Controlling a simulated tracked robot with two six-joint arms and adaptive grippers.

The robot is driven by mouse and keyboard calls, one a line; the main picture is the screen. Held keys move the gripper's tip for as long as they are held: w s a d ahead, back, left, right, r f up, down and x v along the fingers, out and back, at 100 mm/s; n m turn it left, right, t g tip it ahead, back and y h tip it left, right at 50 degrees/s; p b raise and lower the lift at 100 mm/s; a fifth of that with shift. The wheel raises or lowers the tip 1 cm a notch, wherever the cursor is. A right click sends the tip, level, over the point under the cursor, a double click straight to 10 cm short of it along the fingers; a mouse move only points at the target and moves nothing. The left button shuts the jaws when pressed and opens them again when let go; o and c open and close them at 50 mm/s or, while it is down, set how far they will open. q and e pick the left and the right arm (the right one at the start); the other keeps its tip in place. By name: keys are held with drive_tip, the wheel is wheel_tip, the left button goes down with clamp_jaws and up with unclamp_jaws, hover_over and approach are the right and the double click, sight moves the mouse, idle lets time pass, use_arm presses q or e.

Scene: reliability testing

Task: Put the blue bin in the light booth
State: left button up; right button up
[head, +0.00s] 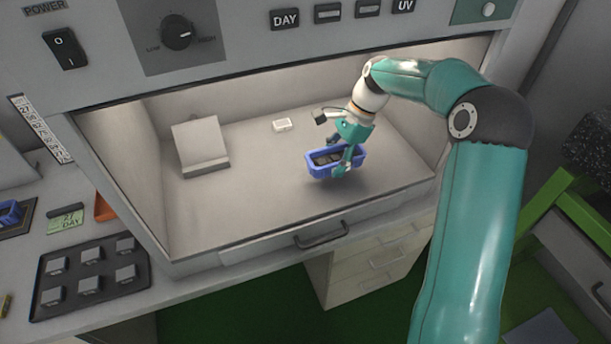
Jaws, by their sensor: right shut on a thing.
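The blue bin (318,171) is inside the light booth (245,208), in the right half of its floor area. It holds some dark pieces. My right gripper (343,160) reaches in from the right and is shut on the blue bin, with a finger over its near wall. A shadow lies under the bin; I cannot tell whether the bin touches the floor. My left gripper is not in view.
A pale angled stand (200,147) is at the booth's left, and a small white block (282,125) lies near its back. A control panel (178,34) overhangs the booth. Outside, a dark tray (90,277) holds several grey blocks. Bare booth floor lies left of the bin.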

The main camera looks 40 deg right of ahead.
sight(310, 169)
drive_tip(key=a, duration=0.3)
drive_tip(key=w+a, duration=0.1)
drive_tip(key=a, duration=0.2)
drive_tip(key=shift+w, duration=0.2)
drive_tip(key=shift+p+x, duration=0.3)
drive_tip(key=shift+x, duration=1.5)
drive_tip(key=shift+d+f, duration=0.1)
drive_tip(key=o, duration=1.2)
